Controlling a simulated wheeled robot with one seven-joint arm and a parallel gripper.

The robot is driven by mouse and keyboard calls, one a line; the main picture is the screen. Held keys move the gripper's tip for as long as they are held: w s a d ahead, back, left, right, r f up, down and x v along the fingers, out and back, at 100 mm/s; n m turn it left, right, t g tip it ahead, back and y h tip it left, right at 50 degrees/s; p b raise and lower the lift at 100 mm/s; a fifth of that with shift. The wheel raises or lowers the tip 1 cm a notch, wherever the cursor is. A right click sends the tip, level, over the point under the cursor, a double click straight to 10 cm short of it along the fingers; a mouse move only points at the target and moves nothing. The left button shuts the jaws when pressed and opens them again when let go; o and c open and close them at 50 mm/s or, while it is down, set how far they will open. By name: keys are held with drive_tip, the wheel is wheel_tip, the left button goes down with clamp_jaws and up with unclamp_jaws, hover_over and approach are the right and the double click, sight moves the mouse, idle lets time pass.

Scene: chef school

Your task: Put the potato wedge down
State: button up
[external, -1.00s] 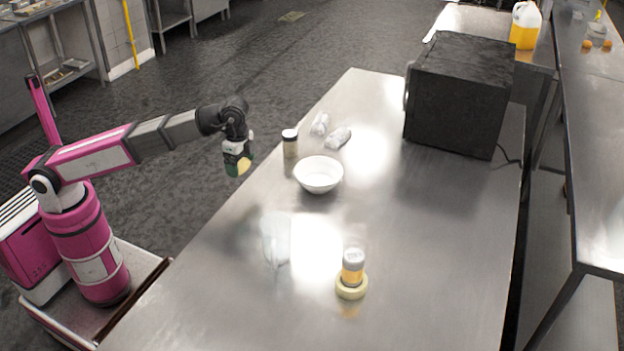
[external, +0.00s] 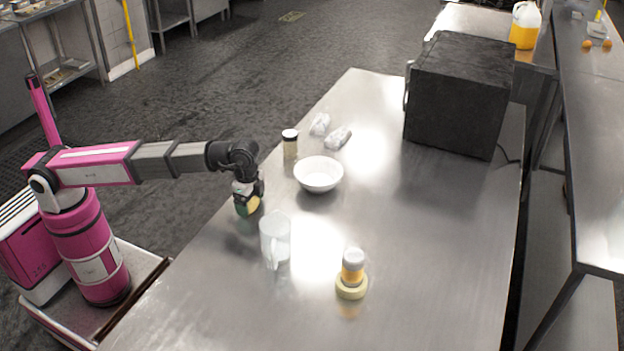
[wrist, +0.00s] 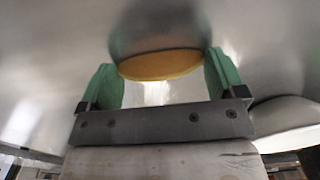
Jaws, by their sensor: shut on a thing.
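My gripper (external: 248,208) is shut on the yellow potato wedge (wrist: 160,64), which sits between the two green fingertips in the wrist view. In the external view the wedge (external: 254,204) shows as a small yellow patch at the fingers. The gripper points down low over the left edge of the steel table (external: 420,240), left of the white bowl and just behind the clear jug. I cannot tell whether the wedge touches the table.
A clear jug (external: 275,240) stands close in front of my gripper. A black box-shaped appliance (external: 458,95) stands at the back.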

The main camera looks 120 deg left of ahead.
drive_tip(key=shift+f, duration=0.15)
drive_tip(key=o, duration=0.6)
drive_tip(key=shift+o, duration=0.2)
wheel_tip(320, 180, up, 12)
drive_tip(key=shift+r, duration=0.2)
